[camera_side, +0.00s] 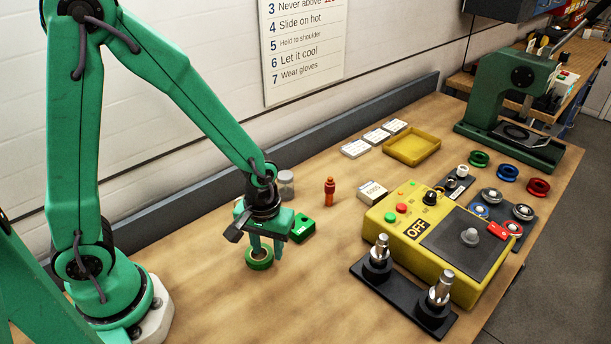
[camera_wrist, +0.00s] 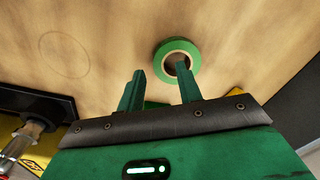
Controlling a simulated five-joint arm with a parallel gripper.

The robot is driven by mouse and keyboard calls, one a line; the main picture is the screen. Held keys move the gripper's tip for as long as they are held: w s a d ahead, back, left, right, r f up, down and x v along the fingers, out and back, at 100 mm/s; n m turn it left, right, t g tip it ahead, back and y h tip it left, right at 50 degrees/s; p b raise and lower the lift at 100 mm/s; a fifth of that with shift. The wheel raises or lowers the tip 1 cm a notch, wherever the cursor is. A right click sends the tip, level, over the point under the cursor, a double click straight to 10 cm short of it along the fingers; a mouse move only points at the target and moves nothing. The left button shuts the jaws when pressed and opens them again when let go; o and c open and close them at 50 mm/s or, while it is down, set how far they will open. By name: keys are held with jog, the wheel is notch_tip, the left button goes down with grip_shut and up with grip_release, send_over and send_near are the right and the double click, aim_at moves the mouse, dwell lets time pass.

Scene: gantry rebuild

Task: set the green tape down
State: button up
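The green tape (camera_side: 259,262) is a ring that appears to lie flat on the wooden bench, below my gripper (camera_side: 266,250). In the wrist view the tape (camera_wrist: 160,52) shows its round hole. My gripper (camera_wrist: 160,68) points down with its two fingers apart. One finger reaches over or into the tape's hole, and the other is outside the ring, with a gap to its rim. I see no firm grip on the tape. The exact fingertip height is hard to tell.
A faint circle (camera_wrist: 65,55) marks the bench. A green block (camera_side: 303,230) stands close behind my gripper, near an orange bottle (camera_side: 329,190) and a jar (camera_side: 286,184). A yellow machine (camera_side: 440,245) and a black stand with metal posts (camera_side: 400,300) are right. Front bench is clear.

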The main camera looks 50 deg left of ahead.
notch_tip(320, 180, up, 10)
dwell(0.6)
jog(key=shift+r, duration=0.15)
dwell(0.4)
notch_tip(320, 180, up, 12)
jog(key=m+t, duration=0.6)
send_over(267, 255)
jog(key=s+a, duration=0.6)
jog(key=s, duration=0.1)
jog(key=shift+w, duration=0.1)
